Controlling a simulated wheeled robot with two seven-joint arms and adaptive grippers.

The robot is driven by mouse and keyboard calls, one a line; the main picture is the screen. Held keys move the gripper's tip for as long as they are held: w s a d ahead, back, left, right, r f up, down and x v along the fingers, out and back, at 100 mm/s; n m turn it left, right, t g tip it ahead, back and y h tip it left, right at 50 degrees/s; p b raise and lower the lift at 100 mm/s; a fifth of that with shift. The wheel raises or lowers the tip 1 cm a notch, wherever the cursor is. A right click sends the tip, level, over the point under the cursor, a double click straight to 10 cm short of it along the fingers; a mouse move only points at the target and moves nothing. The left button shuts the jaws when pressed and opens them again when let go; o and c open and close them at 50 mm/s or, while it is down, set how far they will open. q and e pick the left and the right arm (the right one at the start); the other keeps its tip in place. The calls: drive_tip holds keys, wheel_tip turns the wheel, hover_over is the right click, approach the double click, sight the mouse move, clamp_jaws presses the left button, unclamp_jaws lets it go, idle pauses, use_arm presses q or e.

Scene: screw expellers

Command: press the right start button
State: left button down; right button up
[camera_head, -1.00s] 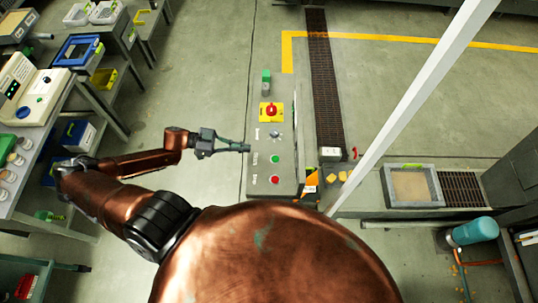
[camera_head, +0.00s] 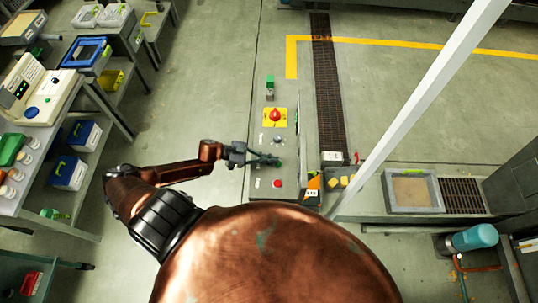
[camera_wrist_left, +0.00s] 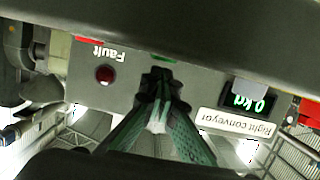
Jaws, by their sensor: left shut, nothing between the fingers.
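A grey control box (camera_head: 256,205) stands ahead of me with a column of controls. In the head view, the green button seen there earlier is now covered by my left gripper (camera_head: 277,162). A red button (camera_head: 277,183) sits just below it. My left gripper is shut and empty, its fingertips over the green button's spot; I cannot tell whether they touch it. In the left wrist view the closed fingers (camera_wrist_left: 160,85) point at a grey panel with a label reading "Right conveyor" (camera_wrist_left: 235,124) and a red "Fault" lamp (camera_wrist_left: 105,74). My right gripper is not in view.
Above the gripper on the box are a selector knob (camera_head: 277,141), a red emergency stop (camera_head: 275,115) on yellow, and a green lamp (camera_head: 270,82). A white post (camera_head: 420,100) rises at the right. Shelves with bins line the left. Floor left of the box is clear.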

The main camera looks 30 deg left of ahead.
use_arm(q)
drive_tip(key=shift+f, duration=0.25)
drive_tip(key=shift+d, duration=0.1)
